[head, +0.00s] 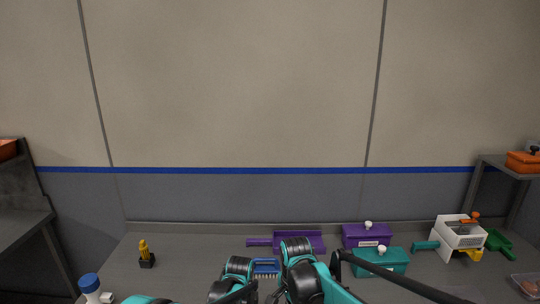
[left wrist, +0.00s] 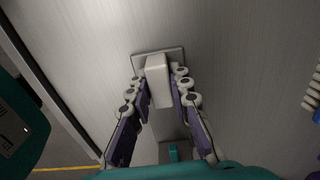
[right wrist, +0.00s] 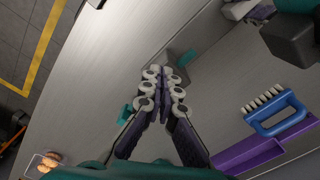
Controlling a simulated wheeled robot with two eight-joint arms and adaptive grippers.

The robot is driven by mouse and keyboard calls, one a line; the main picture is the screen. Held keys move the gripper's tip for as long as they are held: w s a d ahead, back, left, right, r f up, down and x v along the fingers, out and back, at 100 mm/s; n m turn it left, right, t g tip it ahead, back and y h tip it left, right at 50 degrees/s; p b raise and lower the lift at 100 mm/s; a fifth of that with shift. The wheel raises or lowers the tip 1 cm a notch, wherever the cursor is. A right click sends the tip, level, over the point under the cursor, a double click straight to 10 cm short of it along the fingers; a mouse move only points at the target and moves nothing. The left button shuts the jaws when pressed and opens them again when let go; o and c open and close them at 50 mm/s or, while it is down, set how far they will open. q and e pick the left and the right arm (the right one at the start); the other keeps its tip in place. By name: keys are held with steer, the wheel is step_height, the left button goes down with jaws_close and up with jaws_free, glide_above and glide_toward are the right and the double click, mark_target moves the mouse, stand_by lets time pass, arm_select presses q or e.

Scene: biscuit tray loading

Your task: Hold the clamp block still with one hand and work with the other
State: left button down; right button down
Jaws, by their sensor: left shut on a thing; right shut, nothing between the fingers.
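The clamp block (left wrist: 158,82) is a pale block on a flat base plate, on the grey bench in the left wrist view. My left gripper (left wrist: 160,92) is shut on it, one purple finger on each side. My right gripper (right wrist: 165,78) is shut and empty over the bench, fingertips together, beside a small grey piece with a teal part (right wrist: 187,58). I cannot tell what that piece is or whether the fingertips touch it. In the head view my arms fill the bottom middle; the clamp block and both fingertips are hidden there.
A blue brush (right wrist: 278,114) lies beside a purple dustpan (right wrist: 262,148), right of my right gripper. A yellow-and-black item (head: 146,256) and a blue-capped bottle (head: 90,286) stand left.

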steer(key=shift+w+d, duration=0.1)
steer(key=shift+w, duration=0.05)
steer(key=shift+w+a, duration=0.3)
stand_by(0.5)
steer(key=shift+w+a, duration=0.25)
steer(key=shift+w, duration=0.2)
steer(key=shift+w+a, duration=0.1)
steer(key=shift+w, duration=0.1)
steer(key=shift+w, duration=0.3)
steer(key=shift+a, duration=0.1)
steer(key=shift+a, duration=0.25)
steer(key=shift+s+a+r, duration=0.1)
steer(key=shift+r, duration=2.85)
